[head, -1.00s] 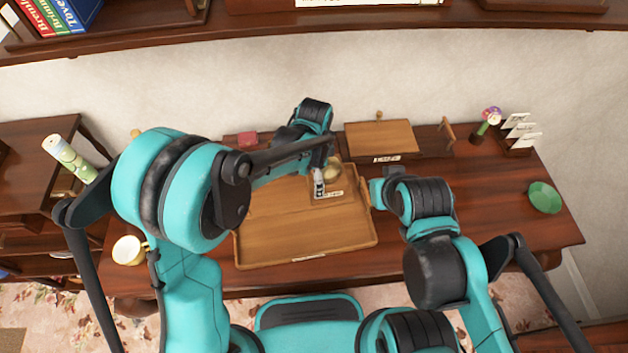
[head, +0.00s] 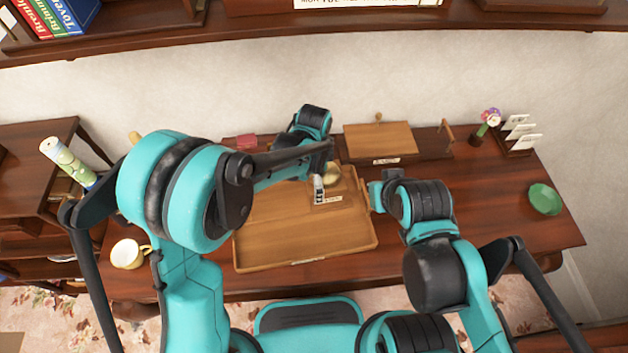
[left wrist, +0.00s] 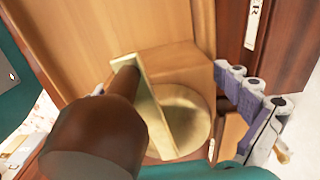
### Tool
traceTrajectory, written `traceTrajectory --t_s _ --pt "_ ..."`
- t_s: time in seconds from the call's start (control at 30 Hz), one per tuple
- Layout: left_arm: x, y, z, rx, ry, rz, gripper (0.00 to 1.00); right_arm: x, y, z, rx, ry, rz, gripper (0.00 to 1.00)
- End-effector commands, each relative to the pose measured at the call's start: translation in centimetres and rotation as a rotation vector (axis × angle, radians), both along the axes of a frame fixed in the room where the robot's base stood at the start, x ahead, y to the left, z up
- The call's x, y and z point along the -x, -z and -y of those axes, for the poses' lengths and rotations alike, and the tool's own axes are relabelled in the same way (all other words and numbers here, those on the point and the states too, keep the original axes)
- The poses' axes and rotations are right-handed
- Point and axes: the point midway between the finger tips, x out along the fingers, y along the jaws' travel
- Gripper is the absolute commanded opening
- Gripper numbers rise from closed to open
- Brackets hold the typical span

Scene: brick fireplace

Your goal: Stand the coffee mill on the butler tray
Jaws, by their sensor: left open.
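The coffee mill has a wooden box body, a round brass bowl (head: 332,173) and a crank with a dark brown knob (left wrist: 95,135). It appears upright at the far right corner of the wooden butler tray (head: 300,240); its base contact is hidden. In the left wrist view the mill's brass bowl (left wrist: 185,118) and box fill the middle. My left gripper (head: 319,188) is open at the mill, with one grey segmented finger beside the box; the other finger is not clear. My right gripper (head: 376,195) is near the tray's right edge, its fingers not discernible.
A wooden board or box (head: 380,139) stands behind the tray. A flower vase (head: 482,128), a card rack (head: 515,138) and a green bowl (head: 544,199) are at the right.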

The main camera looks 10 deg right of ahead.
Motion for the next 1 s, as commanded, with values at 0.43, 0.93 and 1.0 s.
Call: traceTrajectory --t_s 0.43,0.93,1.0 --pt "0.0 -9.4 0.0 -0.001 -0.001 0.000 1.00 0.0 -3.0 0.0 0.000 0.000 0.000 0.00" --pt "0.1 -12.3 -0.8 0.004 -0.034 0.011 1.00 0.0 -3.5 0.0 0.000 0.000 0.000 0.00" --pt "0.4 -13.3 -2.1 0.017 -0.098 0.034 1.00 0.0 -3.5 0.0 0.000 0.000 0.000 0.00"
